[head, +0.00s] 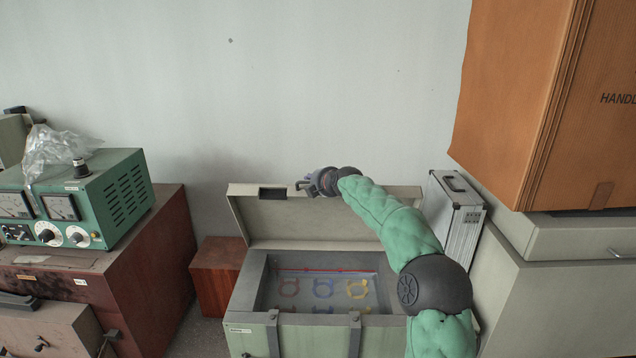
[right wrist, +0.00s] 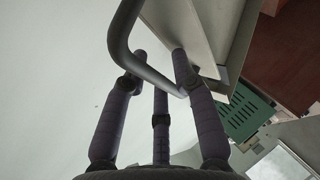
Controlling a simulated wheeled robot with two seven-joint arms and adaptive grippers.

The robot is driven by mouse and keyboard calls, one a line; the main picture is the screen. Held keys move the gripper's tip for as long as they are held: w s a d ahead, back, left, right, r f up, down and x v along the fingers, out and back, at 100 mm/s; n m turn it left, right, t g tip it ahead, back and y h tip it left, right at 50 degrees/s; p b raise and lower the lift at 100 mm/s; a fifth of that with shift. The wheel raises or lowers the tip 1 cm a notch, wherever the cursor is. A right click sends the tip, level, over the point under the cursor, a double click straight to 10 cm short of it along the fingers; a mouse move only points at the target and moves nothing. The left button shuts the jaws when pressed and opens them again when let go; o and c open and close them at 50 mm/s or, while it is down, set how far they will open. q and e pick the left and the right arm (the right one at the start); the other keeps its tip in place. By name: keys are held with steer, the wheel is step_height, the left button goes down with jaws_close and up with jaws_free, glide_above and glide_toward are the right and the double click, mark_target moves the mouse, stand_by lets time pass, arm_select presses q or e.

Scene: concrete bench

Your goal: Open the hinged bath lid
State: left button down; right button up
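The grey bath (head: 300,333) is a box on the floor, and its hinged lid (head: 335,222) stands raised and tilted back, showing its inside face. The interior is visible, with coloured rings in it. My right gripper (head: 305,186) is at the top edge of the lid, near its middle. In the right wrist view, my purple fingers (right wrist: 160,75) are around a grey bar handle (right wrist: 150,75) beside the lid (right wrist: 205,35). The fingertips are apart, and I cannot tell if they press on the bar. My left gripper is not in view.
A green instrument (head: 120,195) stands on a red-brown cabinet (head: 165,250) at left. A silver case (head: 458,222) stands right of the bath, close to my right arm. A large cardboard box (head: 520,90) sits on a grey cabinet (head: 560,290) at right. The wall behind is bare.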

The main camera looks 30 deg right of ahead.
steer(key=v, duration=1.1)
steer(key=shift+s, duration=0.4)
steer(key=shift+a+r, duration=0.15)
